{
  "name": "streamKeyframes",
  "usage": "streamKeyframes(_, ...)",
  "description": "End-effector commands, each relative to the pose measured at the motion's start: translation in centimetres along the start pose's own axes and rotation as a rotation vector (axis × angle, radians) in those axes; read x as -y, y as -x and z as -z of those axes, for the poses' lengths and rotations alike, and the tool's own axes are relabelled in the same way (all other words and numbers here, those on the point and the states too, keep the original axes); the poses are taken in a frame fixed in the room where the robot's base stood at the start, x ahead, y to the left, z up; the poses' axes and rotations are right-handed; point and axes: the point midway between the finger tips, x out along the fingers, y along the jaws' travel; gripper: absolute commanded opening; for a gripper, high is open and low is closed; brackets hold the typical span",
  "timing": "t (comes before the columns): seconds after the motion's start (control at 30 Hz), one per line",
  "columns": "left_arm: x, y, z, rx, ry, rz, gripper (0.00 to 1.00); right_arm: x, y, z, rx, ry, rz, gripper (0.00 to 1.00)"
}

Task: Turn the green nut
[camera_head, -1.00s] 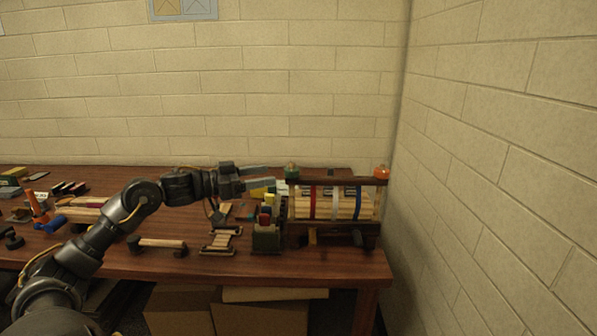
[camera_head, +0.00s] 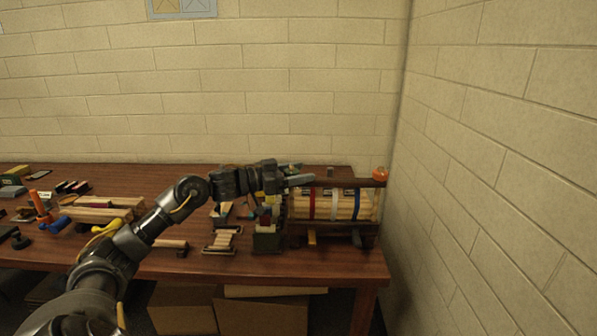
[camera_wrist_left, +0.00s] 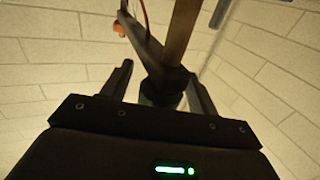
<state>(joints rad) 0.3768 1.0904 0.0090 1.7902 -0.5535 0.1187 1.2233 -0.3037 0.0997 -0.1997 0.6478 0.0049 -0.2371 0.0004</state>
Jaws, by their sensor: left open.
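My left gripper (camera_head: 302,180) is at the left end of the press's dark top bar (camera_head: 340,183), where the green nut sits. In the head view the gripper hides most of the nut. In the left wrist view the gripper (camera_wrist_left: 160,88) is open, with one finger on each side of a dark, round nut-like piece (camera_wrist_left: 161,92) at the bar's end. Its green does not show in this dim view, and I cannot tell whether the fingers touch it. My right gripper is not in view.
An orange nut (camera_head: 380,174) tops the bar's right end; it also shows in the left wrist view (camera_wrist_left: 119,28). The brick wall (camera_head: 480,200) is close on the right.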

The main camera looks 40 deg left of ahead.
Motion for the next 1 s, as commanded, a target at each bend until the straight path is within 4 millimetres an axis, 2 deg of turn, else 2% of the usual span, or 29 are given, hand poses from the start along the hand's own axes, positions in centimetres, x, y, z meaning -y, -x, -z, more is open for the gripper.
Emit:
streamKeyframes(0.2,0.0,0.0,0.0,0.0,0.0,0.0,0.58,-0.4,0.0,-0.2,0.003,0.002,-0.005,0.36)
streamKeyframes(0.53,0.0,0.0,0.0,0.0,0.0,0.001,0.15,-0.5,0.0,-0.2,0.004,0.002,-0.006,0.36)
streamKeyframes(0.77,0.0,0.0,0.1,0.0,0.0,-0.018,0.15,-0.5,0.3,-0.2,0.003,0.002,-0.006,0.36)
streamKeyframes(1.0,-0.1,0.0,0.5,-0.002,0.002,-0.124,0.15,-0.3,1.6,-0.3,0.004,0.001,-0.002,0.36)
